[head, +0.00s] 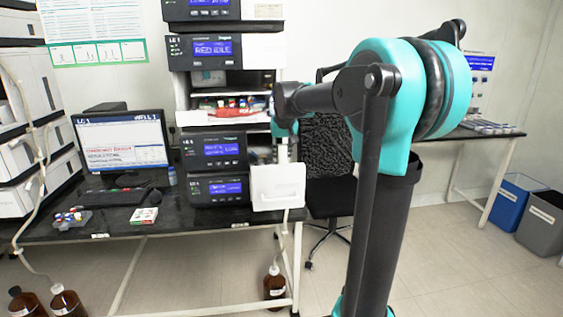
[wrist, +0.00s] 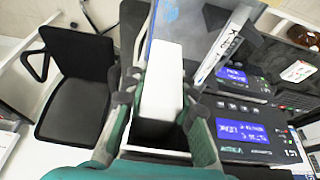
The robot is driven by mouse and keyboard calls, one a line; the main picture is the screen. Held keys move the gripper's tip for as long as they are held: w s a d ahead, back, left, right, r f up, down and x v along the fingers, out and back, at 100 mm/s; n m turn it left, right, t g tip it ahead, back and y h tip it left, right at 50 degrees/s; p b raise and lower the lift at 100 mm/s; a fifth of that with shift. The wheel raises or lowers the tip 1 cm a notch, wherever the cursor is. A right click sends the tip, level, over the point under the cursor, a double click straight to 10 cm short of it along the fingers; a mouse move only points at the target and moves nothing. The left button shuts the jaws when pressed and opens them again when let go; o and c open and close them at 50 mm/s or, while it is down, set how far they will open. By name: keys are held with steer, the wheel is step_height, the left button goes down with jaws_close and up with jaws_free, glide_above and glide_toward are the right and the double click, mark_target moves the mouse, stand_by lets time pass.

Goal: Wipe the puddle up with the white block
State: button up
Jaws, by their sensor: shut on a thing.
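The white block (wrist: 160,85) is in the wrist view, between the two fingers of my gripper (wrist: 160,98). The gripper is shut on its sides. In the head view my gripper (head: 286,127) shows only partly, at the right side of the instrument stack, with my arm in front of it. I cannot make out the block in it there. I cannot make out a puddle for certain in either view. A faint bluish patch shows on the grey surface beyond the block in the wrist view, and I cannot tell what it is.
The instrument stack (head: 211,150) has an open shelf with coloured caps. A white panel (head: 278,187) is at its lower right. A monitor (head: 122,140) and small boxes stand on the dark bench (head: 110,222). A black chair (wrist: 75,85) is beside the stack. Bottles stand on the floor.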

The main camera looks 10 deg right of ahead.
steer(key=shift+r, duration=2.15)
